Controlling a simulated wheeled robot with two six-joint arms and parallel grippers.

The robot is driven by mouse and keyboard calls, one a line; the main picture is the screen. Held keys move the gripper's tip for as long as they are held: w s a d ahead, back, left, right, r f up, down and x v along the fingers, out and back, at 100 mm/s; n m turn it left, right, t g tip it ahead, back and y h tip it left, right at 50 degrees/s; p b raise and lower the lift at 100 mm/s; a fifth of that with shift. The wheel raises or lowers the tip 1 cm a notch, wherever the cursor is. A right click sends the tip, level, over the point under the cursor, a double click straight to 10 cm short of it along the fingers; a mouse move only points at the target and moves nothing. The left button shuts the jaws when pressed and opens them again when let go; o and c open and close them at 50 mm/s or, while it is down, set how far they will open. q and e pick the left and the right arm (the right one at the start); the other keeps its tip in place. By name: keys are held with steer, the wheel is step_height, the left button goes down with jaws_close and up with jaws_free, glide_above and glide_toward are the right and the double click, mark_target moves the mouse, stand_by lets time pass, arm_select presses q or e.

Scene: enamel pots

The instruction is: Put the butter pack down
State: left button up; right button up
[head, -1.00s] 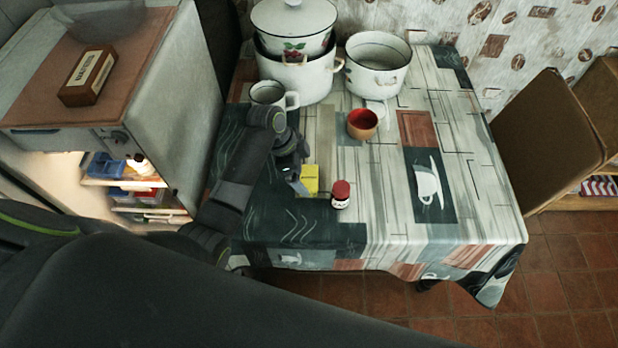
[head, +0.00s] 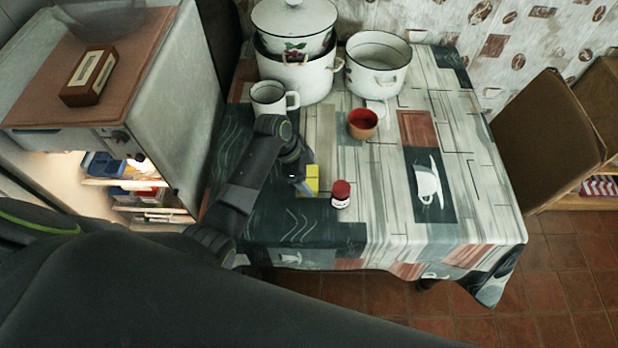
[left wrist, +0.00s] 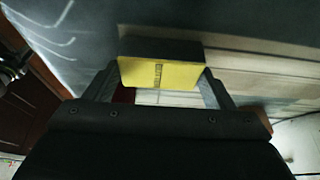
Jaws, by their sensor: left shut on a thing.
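The butter pack is a small yellow block (head: 312,179) over the near left part of the table, left of the red-lidded jar. In the left wrist view the yellow pack (left wrist: 160,74) sits between the two fingers, with a dark side face above its yellow face. My left gripper (head: 301,183) is shut on the pack; it also shows in the left wrist view (left wrist: 160,90). The pack is at or just above the tablecloth; I cannot tell whether it touches. Part of it is hidden behind the gripper. My right gripper is not in view.
A small red-lidded jar (head: 340,194) stands just right of the pack. A red-brown cup (head: 362,124), a white mug (head: 269,99) and enamel pots (head: 378,66) stand farther back. The right part of the patterned table (head: 470,195) is clear. An open fridge (head: 185,95) stands left.

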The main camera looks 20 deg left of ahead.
arm_select(q)
step_height(320, 180, up, 10)
steer(key=shift+b, duration=0.3)
